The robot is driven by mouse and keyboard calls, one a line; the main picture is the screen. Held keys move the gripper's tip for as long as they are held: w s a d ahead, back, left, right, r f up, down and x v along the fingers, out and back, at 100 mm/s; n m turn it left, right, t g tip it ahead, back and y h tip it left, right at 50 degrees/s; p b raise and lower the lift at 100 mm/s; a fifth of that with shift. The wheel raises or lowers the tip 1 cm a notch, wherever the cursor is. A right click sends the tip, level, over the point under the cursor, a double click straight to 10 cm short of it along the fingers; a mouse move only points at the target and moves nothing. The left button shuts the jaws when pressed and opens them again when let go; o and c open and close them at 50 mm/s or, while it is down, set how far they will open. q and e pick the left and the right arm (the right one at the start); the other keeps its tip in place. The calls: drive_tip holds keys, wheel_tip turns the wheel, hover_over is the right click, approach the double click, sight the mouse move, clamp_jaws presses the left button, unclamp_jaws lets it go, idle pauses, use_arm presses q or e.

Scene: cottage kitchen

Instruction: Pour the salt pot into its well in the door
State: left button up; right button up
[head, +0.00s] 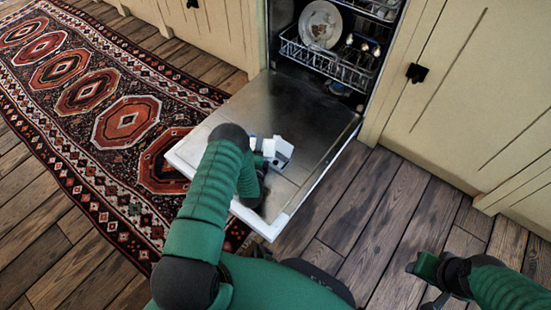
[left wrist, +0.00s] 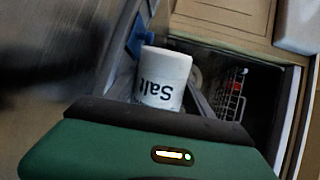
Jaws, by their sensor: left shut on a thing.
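The salt pot (left wrist: 163,80) is a white cylinder with dark "Salt" lettering, upside down in the left wrist view. My left gripper (head: 260,165) is shut on it over the open dishwasher door (head: 238,113). In the head view my arm hides much of the pot, and a white part (head: 267,148) shows beside the gripper. A white and grey fitting (head: 282,152) shows on the door just right of it. The well's opening cannot be made out. My right gripper (head: 428,268) is low at the right, over the floor, its jaws unclear.
The dishwasher's lower rack (head: 330,65) holds a plate (head: 320,24) behind the door. Cream cabinets (head: 470,90) stand on both sides. A patterned red rug (head: 90,92) lies left, and wooden floor (head: 350,205) is clear on the right.

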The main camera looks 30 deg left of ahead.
use_arm(q)
drive_tip(key=shift+w+d+r+m+y+p, duration=0.15)
drive_tip(key=shift+d+r+m+y+p, duration=0.2)
drive_tip(key=shift+m, duration=0.35)
drive_tip(key=shift+w+d+r+m+y+p, duration=0.15)
drive_tip(key=shift+d+r+m+p, duration=0.1)
drive_tip(key=shift+r+m, duration=0.35)
idle(1.9)
drive_tip(key=shift+d+r+m, duration=0.15)
drive_tip(key=shift+r+m, duration=0.15)
idle(1.8)
